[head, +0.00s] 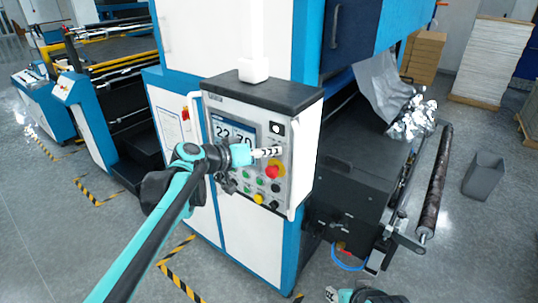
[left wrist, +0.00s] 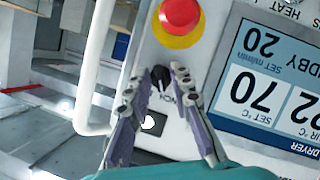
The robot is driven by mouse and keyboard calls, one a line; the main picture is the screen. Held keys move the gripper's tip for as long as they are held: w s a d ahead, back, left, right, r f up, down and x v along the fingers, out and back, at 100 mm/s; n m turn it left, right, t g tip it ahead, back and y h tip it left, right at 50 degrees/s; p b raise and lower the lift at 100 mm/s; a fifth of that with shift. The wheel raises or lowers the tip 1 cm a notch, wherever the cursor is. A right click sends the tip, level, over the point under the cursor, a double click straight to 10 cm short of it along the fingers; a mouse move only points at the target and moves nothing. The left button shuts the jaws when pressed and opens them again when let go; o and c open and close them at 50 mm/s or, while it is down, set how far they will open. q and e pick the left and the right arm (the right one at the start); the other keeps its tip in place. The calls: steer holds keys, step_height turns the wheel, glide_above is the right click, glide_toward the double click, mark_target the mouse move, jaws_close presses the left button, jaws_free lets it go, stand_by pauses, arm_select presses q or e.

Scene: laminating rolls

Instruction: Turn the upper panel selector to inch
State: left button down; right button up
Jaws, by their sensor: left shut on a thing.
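The control panel (head: 247,140) faces me on the white and blue machine. The upper selector (left wrist: 160,78) is a black knob with a pale pointer mark, seen upside down in the left wrist view. My left gripper (left wrist: 166,76) is shut on this knob, one finger on each side. Lettering beside the knob is partly covered by a finger. My right gripper (head: 332,294) is low at the bottom edge; its jaw state is unclear.
The emergency stop with its yellow ring (left wrist: 178,38) is close beside the fingers. The lit display (left wrist: 265,90) lies beside the right finger in the left wrist view. White handle bars (head: 312,153) flank the panel. Several small buttons and another black knob sit lower on it.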

stand_by(0.3)
arm_select(q)
steer(key=c, duration=1.6)
jaws_free()
steer(key=shift+c, duration=0.2)
steer(key=v, duration=1.2)
steer(key=shift+w+a+f, duration=0.1)
steer(key=shift+a, duration=0.05)
steer(key=s+a+f+n+y+b, duration=0.1)
steer(key=s+a+f+y+b, duration=0.2)
steer(key=f, duration=1.6)
steer(key=s+a+f+n+g+y+b, duration=0.1)
steer(key=s+a+f+y+b, duration=0.2)
steer(key=s+f+b, duration=0.8)
steer(key=s+a+f+n+g+y+b, duration=0.1)
steer(key=s+a+f+y+b, duration=0.2)
steer(key=f+b, duration=1.6)
steer(key=s+f+y, duration=0.1)
steer(key=s+f, duration=0.3)
steer(key=f, duration=0.5)
steer(key=shift+f+b, duration=0.3)
steer(key=shift+b, duration=0.05)
